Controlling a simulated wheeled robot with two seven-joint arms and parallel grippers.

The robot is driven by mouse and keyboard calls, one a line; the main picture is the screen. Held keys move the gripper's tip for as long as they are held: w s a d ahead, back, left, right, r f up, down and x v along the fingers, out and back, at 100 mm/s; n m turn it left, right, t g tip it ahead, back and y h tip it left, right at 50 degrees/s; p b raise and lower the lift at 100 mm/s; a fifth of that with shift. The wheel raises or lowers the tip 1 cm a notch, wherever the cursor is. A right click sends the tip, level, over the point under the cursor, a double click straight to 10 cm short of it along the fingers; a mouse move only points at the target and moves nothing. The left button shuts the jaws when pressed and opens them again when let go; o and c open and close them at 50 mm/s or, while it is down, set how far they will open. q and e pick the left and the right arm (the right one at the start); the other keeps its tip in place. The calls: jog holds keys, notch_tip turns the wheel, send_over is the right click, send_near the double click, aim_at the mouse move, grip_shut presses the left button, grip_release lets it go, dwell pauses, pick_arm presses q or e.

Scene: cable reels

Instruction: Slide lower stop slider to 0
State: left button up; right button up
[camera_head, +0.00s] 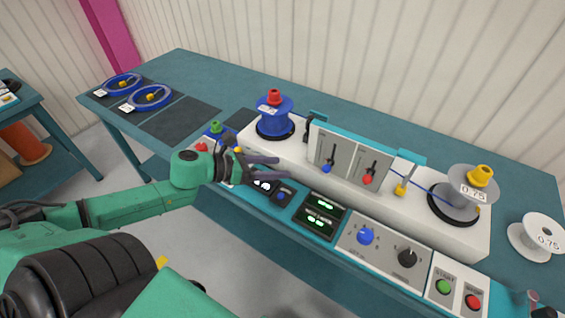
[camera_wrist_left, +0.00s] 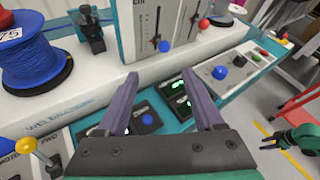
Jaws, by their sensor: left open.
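Two upright grey slider panels stand on the white machine. The left one has a blue slider knob (camera_head: 327,168), the right one a red slider knob (camera_head: 367,180). Their labels are too small to read, so I cannot tell which is the lower stop. In the left wrist view the blue knob (camera_wrist_left: 164,46) and red knob (camera_wrist_left: 204,23) are beyond the fingertips. My left gripper (camera_head: 283,168) is open and empty, left of the panels and apart from both knobs. My right gripper (camera_wrist_left: 272,142) seems to show small at the right of the wrist view; its jaws are unclear.
A blue cable reel (camera_head: 273,117) stands left of the panels, a grey reel (camera_head: 463,198) right. Below are displays (camera_head: 321,214), a blue dial (camera_head: 365,236), a black dial (camera_head: 407,257), and green (camera_head: 444,287) and red (camera_head: 473,302) buttons. A yellow-tipped lever (camera_wrist_left: 25,146) stands near the left gripper.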

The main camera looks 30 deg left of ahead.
pick_arm(q)
jog(key=d, duration=0.1)
jog(key=b, duration=0.3)
send_near(323, 168)
jog(key=w, duration=0.2)
jog(key=x, duration=0.2)
jog(key=p+x, duration=0.1)
jog(key=x, duration=0.2)
jog(key=s+p+x, duration=0.1)
jog(key=x, duration=0.1)
jog(key=shift+w+d+f, duration=0.2)
jog(key=shift+d+f, duration=0.25)
jog(key=shift+d, duration=0.15)
grip_shut()
jog(key=shift+f+b, duration=0.85)
jog(key=shift+f, duration=0.25)
grip_release()
